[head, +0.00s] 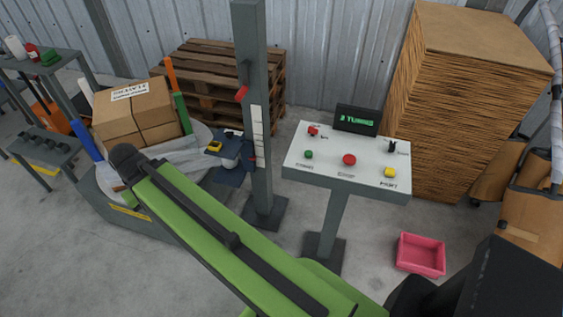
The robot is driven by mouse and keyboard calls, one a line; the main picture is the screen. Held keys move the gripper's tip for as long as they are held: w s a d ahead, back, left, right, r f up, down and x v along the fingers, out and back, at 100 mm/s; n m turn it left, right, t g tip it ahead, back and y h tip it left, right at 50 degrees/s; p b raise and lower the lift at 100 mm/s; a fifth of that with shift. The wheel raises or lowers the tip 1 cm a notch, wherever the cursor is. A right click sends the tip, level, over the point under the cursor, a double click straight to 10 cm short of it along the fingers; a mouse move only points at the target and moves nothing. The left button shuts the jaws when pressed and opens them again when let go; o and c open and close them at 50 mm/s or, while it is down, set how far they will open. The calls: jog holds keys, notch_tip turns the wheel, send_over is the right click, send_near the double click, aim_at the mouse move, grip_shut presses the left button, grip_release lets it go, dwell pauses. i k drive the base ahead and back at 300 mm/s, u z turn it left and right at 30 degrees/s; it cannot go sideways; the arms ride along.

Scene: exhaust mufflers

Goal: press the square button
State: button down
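A white control panel (330,171) stands on a grey post right of centre. Near its front right corner is a small yellow button (390,172) that looks square, with a dark label below it. A round red button (349,160) is left of it, and a small green button (308,154) is farther left. My green arm crosses the lower middle, from the bottom right to a dark joint at the left. I cannot make out my gripper in this view. Nothing is seen touching the yellow button.
The panel also bears a red knob (313,131), a black switch (392,146) and a lit display (357,120). A grey column (257,110) stands left of the panel. A pink bin (421,255) and a tall brown stack (465,110) are to the right.

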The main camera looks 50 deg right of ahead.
aim_at(389, 171)
jog(key=z, duration=0.55)
jog(key=k, duration=0.9)
jog(key=z, duration=0.65)
jog(key=k, duration=0.4)
jog(key=z, duration=0.6)
jog(key=i, duration=0.6)
jog(key=z, duration=0.05)
jog(key=k, duration=0.75)
jog(key=u, duration=0.15)
jog(key=i, duration=1.8)
jog(key=z, duration=0.05)
